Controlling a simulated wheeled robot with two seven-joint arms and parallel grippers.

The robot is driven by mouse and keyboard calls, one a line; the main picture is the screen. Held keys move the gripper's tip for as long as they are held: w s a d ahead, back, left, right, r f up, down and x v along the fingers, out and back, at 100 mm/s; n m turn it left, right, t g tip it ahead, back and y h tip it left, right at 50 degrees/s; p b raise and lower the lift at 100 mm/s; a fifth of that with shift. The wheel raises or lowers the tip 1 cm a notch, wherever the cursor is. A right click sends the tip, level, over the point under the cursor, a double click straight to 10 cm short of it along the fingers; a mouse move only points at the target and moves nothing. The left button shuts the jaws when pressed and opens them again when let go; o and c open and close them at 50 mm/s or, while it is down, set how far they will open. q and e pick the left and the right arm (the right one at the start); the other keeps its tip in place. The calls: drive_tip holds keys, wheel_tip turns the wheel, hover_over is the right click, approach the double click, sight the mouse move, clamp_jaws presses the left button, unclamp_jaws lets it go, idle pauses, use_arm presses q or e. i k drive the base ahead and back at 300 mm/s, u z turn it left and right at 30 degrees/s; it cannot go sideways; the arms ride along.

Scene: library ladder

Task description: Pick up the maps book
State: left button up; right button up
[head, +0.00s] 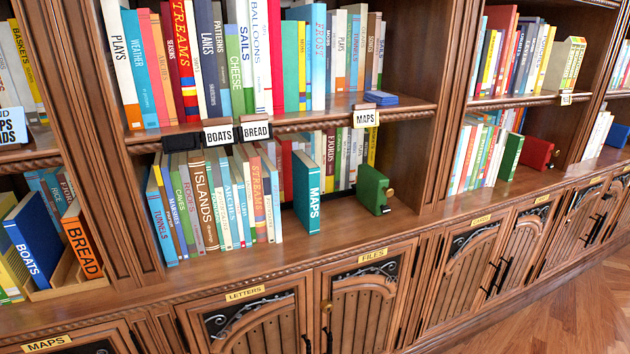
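The maps book (307,195) is teal with white MAPS lettering on its spine. It stands upright on the lower shelf (345,232) of the middle bay, near the front edge. A gap separates it from the row of books on its left, which ends near the STREAM book (271,200). A green bookend-like block (374,189) with a gold knob stands to its right, apart from it. More books stand behind it, deeper in the shelf. Neither of my grippers is in view.
Carved cabinet doors (365,310) are below. Wooden floor (570,310) is open at lower right.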

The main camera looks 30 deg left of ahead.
sight(306, 172)
drive_tip(key=u, duration=0.65)
drive_tip(key=i, duration=0.95)
drive_tip(key=u, duration=0.95)
